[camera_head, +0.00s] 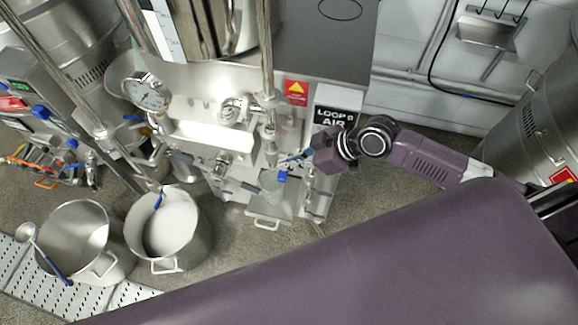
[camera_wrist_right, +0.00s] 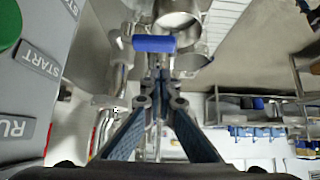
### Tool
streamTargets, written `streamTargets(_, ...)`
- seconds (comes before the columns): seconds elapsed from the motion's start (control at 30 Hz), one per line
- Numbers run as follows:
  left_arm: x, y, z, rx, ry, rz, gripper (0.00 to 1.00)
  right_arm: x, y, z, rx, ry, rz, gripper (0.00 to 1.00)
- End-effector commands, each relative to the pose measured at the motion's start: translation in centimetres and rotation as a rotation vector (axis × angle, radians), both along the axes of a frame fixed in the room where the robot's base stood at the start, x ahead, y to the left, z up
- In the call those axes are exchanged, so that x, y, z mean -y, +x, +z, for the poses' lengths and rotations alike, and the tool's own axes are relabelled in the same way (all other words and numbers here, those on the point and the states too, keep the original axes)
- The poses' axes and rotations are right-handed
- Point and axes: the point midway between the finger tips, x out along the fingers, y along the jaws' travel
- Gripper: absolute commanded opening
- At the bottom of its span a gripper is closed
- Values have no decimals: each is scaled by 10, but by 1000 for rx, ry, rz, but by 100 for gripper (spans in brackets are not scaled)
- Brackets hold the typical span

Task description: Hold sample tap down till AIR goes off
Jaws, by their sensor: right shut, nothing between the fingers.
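The sample tap has a blue handle (camera_head: 283,176) low on the front of the steel machine. The blue handle also shows in the right wrist view (camera_wrist_right: 154,44), just beyond my fingertips. My right gripper (camera_head: 292,159) is shut and empty, with its fingers pointing left close to the blue handle. In the right wrist view the fingertips (camera_wrist_right: 160,84) meet below the handle; I cannot tell whether they touch it. The sign reading LOOP and AIR (camera_head: 334,118) is on the machine above my right gripper; its letters look light on black. My left gripper is out of view.
Two steel pots, one empty (camera_head: 80,235) and one with white contents (camera_head: 170,228), stand at left. A pressure gauge (camera_head: 147,93) and pipes crowd the machine front. Another steel vessel (camera_head: 535,130) is at right.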

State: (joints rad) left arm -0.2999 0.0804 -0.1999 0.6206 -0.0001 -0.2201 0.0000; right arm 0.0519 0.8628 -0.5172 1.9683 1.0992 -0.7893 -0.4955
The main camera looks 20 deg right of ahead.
Motion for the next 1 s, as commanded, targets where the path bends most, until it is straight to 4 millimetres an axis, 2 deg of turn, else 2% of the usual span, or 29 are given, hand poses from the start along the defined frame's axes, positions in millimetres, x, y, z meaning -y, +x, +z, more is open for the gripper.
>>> streamTargets(0.1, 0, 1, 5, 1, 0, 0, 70, 2, -2, -18, -6, -2, -3, 0)
streamTargets(0.3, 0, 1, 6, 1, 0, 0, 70, 2, -2, -30, -4, -2, -2, 0)
streamTargets(0.77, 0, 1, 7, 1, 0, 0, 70, 2, -2, -32, 4, -8, -1, 0)
streamTargets(1.0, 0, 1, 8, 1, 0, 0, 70, 2, -1, -37, 63, -47, 0, 0)
